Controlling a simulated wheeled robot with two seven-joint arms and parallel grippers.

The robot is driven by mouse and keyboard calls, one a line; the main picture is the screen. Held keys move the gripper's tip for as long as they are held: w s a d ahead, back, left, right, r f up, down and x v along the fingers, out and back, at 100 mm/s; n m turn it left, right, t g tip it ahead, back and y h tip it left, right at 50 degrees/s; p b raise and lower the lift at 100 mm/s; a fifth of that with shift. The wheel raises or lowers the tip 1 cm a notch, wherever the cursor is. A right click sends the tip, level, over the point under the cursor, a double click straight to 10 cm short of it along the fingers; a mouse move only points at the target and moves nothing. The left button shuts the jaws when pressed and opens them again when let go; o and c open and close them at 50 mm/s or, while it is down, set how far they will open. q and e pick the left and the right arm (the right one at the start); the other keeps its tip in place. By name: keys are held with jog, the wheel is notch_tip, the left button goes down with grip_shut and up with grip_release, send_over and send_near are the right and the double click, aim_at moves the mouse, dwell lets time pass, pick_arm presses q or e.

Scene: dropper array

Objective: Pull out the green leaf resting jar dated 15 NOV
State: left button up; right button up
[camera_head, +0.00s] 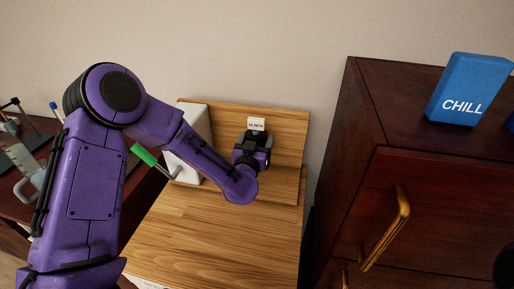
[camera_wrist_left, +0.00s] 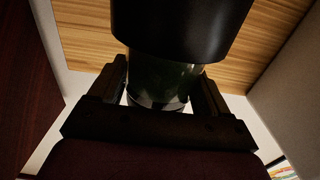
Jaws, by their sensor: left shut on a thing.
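My left gripper (camera_head: 252,152) reaches over the wooden stand from the left, in front of its back board. In the left wrist view it is shut on a jar (camera_wrist_left: 160,80) with dark green contents and a wide black lid (camera_wrist_left: 182,30), one finger on each side of the body below the lid. In the head view the gripper hides most of the jar. A small white label (camera_head: 257,124) shows just above the gripper; its print is too small to read surely.
A white block-like object (camera_head: 190,140) stands left of the gripper, with a green-handled tool (camera_head: 144,155) near it. A dark red cabinet (camera_head: 345,150) with a brass handle (camera_head: 388,230) rises on the right, bearing a blue CHILL block (camera_head: 468,90). The stand's front (camera_head: 200,235) is clear.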

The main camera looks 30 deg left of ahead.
aim_at(256, 126)
pick_arm(q)
jog(key=shift+r+p, duration=2.15)
jog(key=shift+r, duration=0.75)
jog(key=shift+f, duration=0.1)
